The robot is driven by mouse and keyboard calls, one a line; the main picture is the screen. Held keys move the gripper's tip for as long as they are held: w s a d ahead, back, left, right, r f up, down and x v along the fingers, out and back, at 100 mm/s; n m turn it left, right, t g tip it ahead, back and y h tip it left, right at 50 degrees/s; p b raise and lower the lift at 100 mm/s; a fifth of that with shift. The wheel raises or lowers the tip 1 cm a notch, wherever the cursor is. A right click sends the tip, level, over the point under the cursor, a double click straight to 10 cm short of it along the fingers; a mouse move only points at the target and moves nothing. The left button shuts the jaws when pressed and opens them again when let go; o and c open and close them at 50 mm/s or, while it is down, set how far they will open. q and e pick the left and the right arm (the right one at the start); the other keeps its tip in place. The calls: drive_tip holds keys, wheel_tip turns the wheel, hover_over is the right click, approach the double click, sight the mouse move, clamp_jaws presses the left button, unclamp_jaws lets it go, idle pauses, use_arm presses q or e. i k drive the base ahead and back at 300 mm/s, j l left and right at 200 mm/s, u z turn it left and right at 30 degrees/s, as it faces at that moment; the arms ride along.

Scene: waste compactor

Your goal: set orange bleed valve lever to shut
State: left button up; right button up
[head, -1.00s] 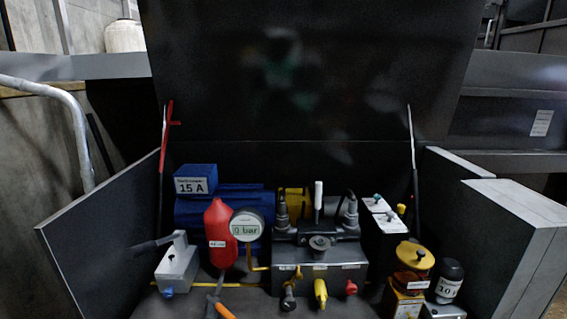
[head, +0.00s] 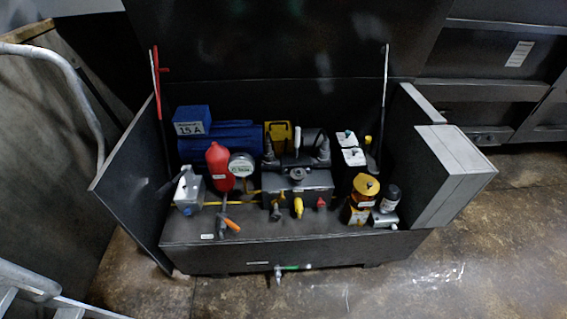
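The orange lever (head: 231,224) is in the head view, at the front left of the open box's deck. It slants down to the right from a small grey metal valve body (head: 222,212). A small white label (head: 207,236) lies to its left on the deck; its text is too small to read. Neither of my grippers is in view, and nothing touches the lever.
Behind the lever stand a red bottle-shaped part (head: 217,166) and a round gauge (head: 241,165). A grey lever box (head: 188,188) is to the left. Yellow (head: 298,207) and red (head: 320,203) knobs are to the right. Side doors (head: 131,180) flank the box; floor in front is clear.

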sight(229, 222)
drive_tip(key=k+l, duration=0.15)
drive_tip(key=k, duration=0.2)
drive_tip(key=k+l, duration=0.15)
drive_tip(key=k, duration=0.25)
drive_tip(key=k+l, duration=0.15)
drive_tip(key=k, duration=0.2)
